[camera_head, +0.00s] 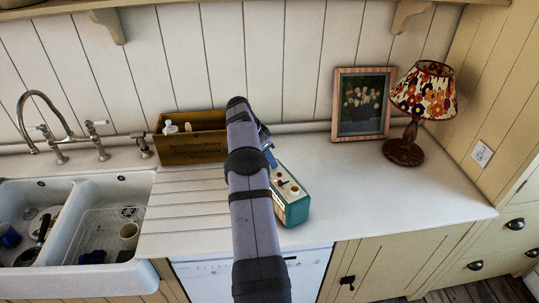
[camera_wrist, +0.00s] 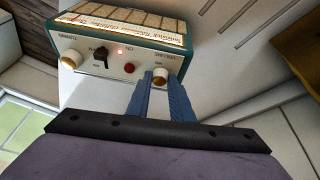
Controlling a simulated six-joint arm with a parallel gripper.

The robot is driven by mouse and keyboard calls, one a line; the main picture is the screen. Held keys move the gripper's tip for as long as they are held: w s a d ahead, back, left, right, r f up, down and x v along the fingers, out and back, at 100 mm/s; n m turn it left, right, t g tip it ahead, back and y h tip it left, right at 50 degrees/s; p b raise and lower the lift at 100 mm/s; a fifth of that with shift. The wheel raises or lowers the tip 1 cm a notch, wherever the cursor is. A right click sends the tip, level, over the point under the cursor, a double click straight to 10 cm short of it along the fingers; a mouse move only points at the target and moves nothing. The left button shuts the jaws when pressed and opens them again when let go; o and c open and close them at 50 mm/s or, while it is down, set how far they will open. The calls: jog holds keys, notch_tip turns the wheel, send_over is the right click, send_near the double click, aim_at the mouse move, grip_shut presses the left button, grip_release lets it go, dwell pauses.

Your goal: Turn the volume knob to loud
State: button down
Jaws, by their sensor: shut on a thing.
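A teal and cream radio (camera_head: 291,199) stands on the white counter, partly hidden behind my arm in the head view. In the wrist view, the radio's cream panel (camera_wrist: 118,65) carries a tuning knob (camera_wrist: 71,59) at the left, a dark switch (camera_wrist: 101,54), a small lit red light, a red button (camera_wrist: 129,68) and the volume knob (camera_wrist: 160,75) at the right. My gripper (camera_wrist: 160,82) has its blue fingers shut on the volume knob, one on each side. The knob's pointer is too small to read. In the head view my fingers are mostly hidden.
A wooden box (camera_head: 190,145) with bottles stands left of my arm against the wall. A framed picture (camera_head: 362,103) and a flowered lamp (camera_head: 423,100) stand at the back right. A double sink (camera_head: 85,215) is at the left. The counter (camera_head: 390,195) right of the radio is clear.

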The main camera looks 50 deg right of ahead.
jog(key=shift+m+g+p, duration=0.3)
jog(key=shift+m+p, duration=0.5)
jog(key=shift+p, duration=0.65)
jog(key=c, duration=1.6)
grip_release()
jog(key=shift+o, duration=0.2)
jog(key=shift+w, duration=0.1)
jog(key=shift+w+a+r+b, duration=0.15)
jog(key=shift+r+b, duration=0.2)
jog(key=shift+r, duration=0.1)
jog(key=p+v, duration=0.1)
jog(key=v, duration=0.5)
jog(key=shift+r+p, duration=0.2)
jog(key=shift+p, duration=0.15)
